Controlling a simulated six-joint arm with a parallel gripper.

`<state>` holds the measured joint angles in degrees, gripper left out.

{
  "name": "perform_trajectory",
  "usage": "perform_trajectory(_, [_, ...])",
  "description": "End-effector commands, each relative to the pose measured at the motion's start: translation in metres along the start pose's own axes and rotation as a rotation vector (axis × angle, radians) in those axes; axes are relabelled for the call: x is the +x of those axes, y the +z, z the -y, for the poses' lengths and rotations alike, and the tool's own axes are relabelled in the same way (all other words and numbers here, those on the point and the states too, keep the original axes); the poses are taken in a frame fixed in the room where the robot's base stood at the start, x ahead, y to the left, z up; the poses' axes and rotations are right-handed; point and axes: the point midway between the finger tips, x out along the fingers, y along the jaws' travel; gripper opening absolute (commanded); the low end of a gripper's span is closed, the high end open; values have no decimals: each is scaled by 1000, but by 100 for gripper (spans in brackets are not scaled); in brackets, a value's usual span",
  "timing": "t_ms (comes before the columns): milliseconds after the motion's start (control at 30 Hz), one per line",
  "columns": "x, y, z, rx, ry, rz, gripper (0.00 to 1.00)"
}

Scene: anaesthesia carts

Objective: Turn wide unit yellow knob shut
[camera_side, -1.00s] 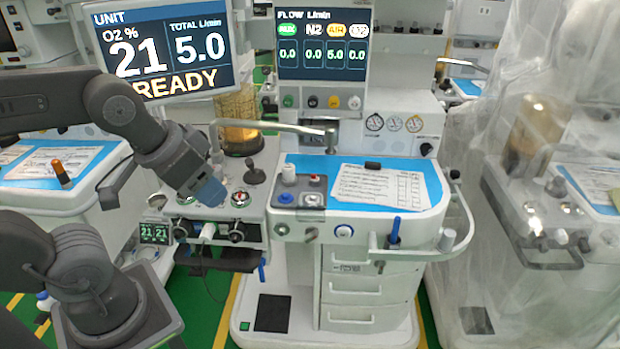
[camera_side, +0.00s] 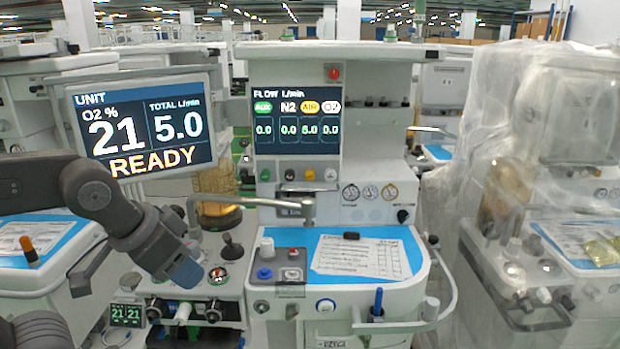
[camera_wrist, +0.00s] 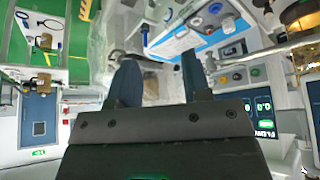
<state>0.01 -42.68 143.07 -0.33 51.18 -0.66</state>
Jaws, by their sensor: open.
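The wide unit (camera_side: 335,110) stands in the middle of the side view. Its yellow knob (camera_side: 309,175) sits in a row below the flow screen (camera_side: 296,118), between a black and a white knob. The screen reads 5.0 under the yellow AIR label and 0.0 under the others. My gripper (camera_side: 187,272) hangs at lower left, over the left part of the unit and well away from the yellow knob. In the wrist view my gripper (camera_wrist: 158,65) has its two dark fingers apart with nothing between them.
A monitor (camera_side: 142,132) reading READY stands behind my arm. A metal arm (camera_side: 255,203) reaches across below the knob row. A blue work surface (camera_side: 415,255) with a paper (camera_side: 360,258) lies in front. A plastic-draped cart (camera_side: 550,150) stands at right.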

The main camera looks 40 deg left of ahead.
Motion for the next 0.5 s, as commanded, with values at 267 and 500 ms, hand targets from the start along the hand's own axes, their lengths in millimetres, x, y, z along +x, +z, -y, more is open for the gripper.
perform_trajectory(267, [11,-103,-24,-619,200,-150,44])
perform_trajectory(500, [44,-238,-14,-1573,490,-292,44])
